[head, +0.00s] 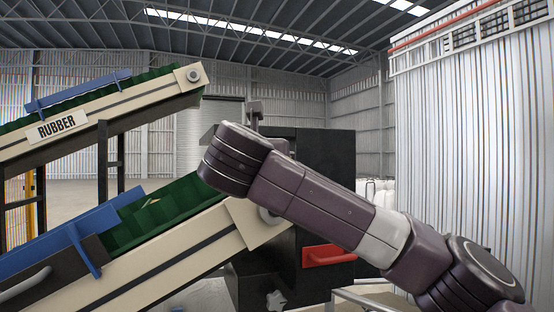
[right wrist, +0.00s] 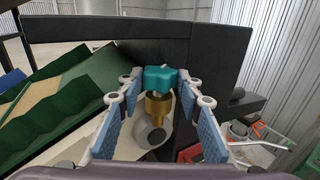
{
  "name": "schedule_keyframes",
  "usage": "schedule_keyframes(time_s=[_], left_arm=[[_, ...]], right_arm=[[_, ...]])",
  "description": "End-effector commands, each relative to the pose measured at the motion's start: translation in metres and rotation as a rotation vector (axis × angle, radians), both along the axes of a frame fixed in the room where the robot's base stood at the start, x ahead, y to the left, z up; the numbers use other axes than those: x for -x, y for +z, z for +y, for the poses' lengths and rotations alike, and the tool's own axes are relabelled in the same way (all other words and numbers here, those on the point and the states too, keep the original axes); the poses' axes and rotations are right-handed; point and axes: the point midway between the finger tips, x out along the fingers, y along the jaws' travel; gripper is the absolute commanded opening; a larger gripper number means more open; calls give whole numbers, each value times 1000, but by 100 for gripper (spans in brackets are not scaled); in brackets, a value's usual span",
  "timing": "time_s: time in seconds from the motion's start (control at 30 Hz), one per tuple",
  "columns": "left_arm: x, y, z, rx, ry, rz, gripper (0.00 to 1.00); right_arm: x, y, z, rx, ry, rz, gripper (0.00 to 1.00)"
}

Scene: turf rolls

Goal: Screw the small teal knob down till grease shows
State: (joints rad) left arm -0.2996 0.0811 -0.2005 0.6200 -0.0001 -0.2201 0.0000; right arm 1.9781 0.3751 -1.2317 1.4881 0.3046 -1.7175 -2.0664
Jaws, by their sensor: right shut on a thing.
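The small teal knob (right wrist: 160,78) sits on top of a brass fitting (right wrist: 158,104) in the right wrist view. My right gripper (right wrist: 159,84) is shut on the knob, with its blue-padded fingers on either side. I see no grease around the knob or fitting. In the head view my right arm reaches in from the lower right across the dark machine; the knob and the right fingers cannot be made out there. My left gripper is not in view.
A conveyor with green belt (head: 165,217) slopes up to the black machine housing (head: 340,150). Another conveyor, labelled RUBBER (head: 57,126), runs above it. A red handle (head: 328,256) sticks out from the housing. Corrugated wall panels (head: 470,150) stand at the right.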

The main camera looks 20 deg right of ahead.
Motion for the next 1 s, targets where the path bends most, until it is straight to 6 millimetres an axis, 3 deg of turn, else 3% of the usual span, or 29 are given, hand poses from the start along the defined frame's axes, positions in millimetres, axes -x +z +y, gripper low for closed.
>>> schedule_keyframes(time_s=[0.4, 1.0], left_arm=[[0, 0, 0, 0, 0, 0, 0], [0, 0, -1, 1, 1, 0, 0]], right_arm=[[-4, 1, 7, 2, -285, -1, 9], [-6, 2, 8, 2, -392, -2, 9]])
